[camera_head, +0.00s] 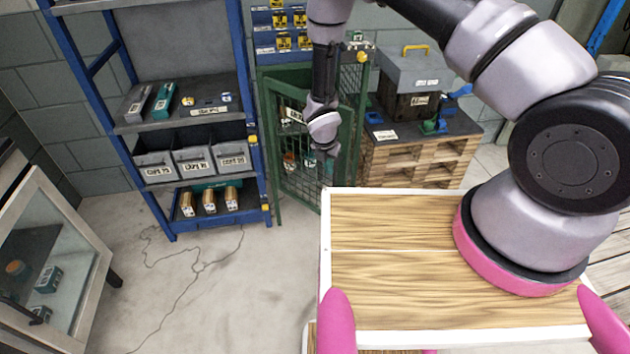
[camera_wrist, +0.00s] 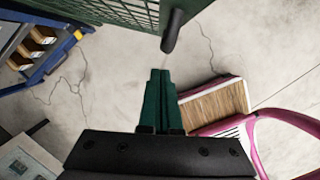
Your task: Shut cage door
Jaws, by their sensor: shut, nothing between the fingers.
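The cage door (camera_head: 299,182) is a green-framed mesh panel in the middle of the head view, on a green cage (camera_head: 359,80). It appears to stand ajar, angled out towards me; my arm hides part of it and of the opening. Cans and boxes show through the mesh. In the wrist view the door's mesh (camera_wrist: 112,12) crosses the top, with a dark bar handle (camera_wrist: 173,31) sticking out at its edge. My gripper (camera_head: 330,151) is by the door's free edge. In the wrist view my gripper (camera_wrist: 160,72) is shut and empty, its fingertips just short of the handle, apparently apart from it.
A blue shelf rack (camera_head: 168,222) with bins and boxes stands left of the cage. Pallets (camera_head: 420,160) with a grey toolbox (camera_head: 412,72) stand right. A glass-fronted cabinet (camera_head: 96,240) is at lower left. My wood-topped base fills the lower right. The concrete floor (camera_head: 215,300) is clear.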

